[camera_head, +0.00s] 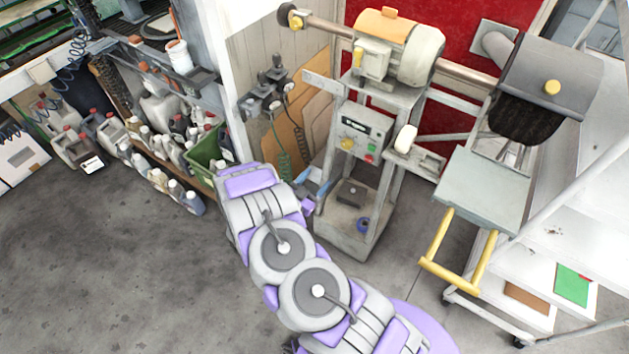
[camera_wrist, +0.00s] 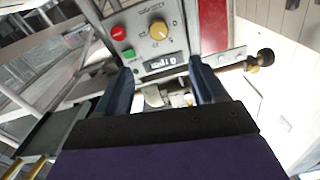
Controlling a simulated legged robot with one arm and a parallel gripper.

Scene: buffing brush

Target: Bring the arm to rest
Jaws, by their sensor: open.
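My arm, purple and grey, reaches from the lower right of the head view up to the left, bent at its joints. My gripper (camera_head: 318,190) is partly hidden behind the arm, in front of the lower left of the buffing machine (camera_head: 357,180). In the wrist view the two dark blue fingers of my gripper (camera_wrist: 162,85) stand apart, with nothing held between them. Beyond them is the control panel (camera_wrist: 145,35) with a yellow knob, a red button and a green button, seen upside down. The panel also shows in the head view (camera_head: 362,138).
Several bottles and a green crate (camera_head: 205,155) stand along the left wall. The grey floor (camera_head: 110,250) at lower left is clear.

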